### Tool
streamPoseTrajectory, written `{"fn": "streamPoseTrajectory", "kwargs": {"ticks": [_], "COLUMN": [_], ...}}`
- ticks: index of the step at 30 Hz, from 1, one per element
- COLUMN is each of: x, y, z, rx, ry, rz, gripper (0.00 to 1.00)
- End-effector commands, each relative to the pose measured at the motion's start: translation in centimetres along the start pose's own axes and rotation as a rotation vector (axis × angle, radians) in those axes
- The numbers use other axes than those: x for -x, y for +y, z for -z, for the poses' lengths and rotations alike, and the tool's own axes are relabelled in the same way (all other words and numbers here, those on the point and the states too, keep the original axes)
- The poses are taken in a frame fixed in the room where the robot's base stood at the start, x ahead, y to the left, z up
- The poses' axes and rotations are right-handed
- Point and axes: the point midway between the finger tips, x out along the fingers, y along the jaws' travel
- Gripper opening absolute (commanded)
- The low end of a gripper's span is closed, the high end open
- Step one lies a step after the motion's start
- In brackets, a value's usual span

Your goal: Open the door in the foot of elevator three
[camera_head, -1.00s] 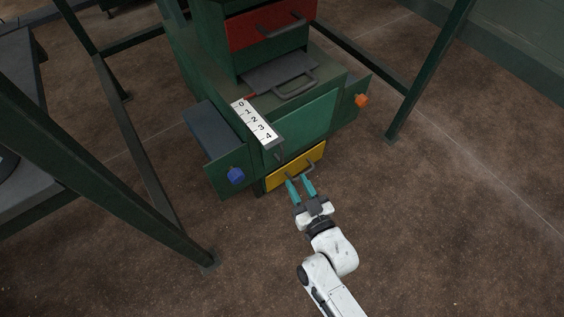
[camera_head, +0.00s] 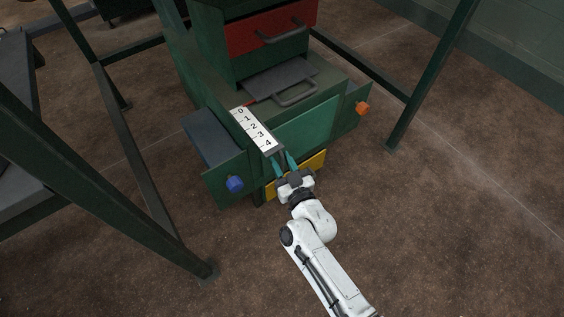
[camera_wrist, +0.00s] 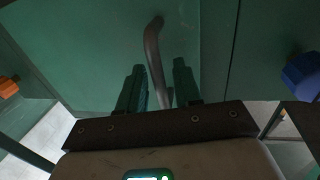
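A green machine foot (camera_head: 310,122) stands ahead, with a yellow door (camera_head: 314,161) low on its front. No elevator number is readable. My gripper (camera_head: 283,162) is in front of the foot, just above and overlapping the yellow door's left part, hiding some of it and its handle. In the wrist view, my gripper (camera_wrist: 155,88) has its two teal fingers apart. A bent grey bar handle (camera_wrist: 153,48) against a green panel (camera_wrist: 95,45) runs down into the space between the fingers. A gap shows beside it, so it is not clamped.
A white 0-to-4 scale (camera_head: 254,128) lies just behind the gripper. A blue knob (camera_head: 235,183) sticks out at left, an orange knob (camera_head: 362,108) at right. A red drawer front (camera_head: 272,37) is above. Green frame legs (camera_head: 150,215) stand around. Floor (camera_head: 440,230) at right is clear.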

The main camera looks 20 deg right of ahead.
Motion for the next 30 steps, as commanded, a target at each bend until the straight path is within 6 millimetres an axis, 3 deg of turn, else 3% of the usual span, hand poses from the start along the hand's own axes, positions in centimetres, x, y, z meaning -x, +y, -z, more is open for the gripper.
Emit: {"fn": "streamPoseTrajectory", "kwargs": {"ticks": [5,16,30], "x": [0.02,0.04,0.06], "y": [-0.01,-0.02,-0.04], "z": [-0.02,-0.01,0.0], "rx": [0.0,0.0,0.0], "ry": [0.0,0.0,0.0], "rz": [0.0,0.0,0.0], "gripper": [0.34,0.0,0.0]}}
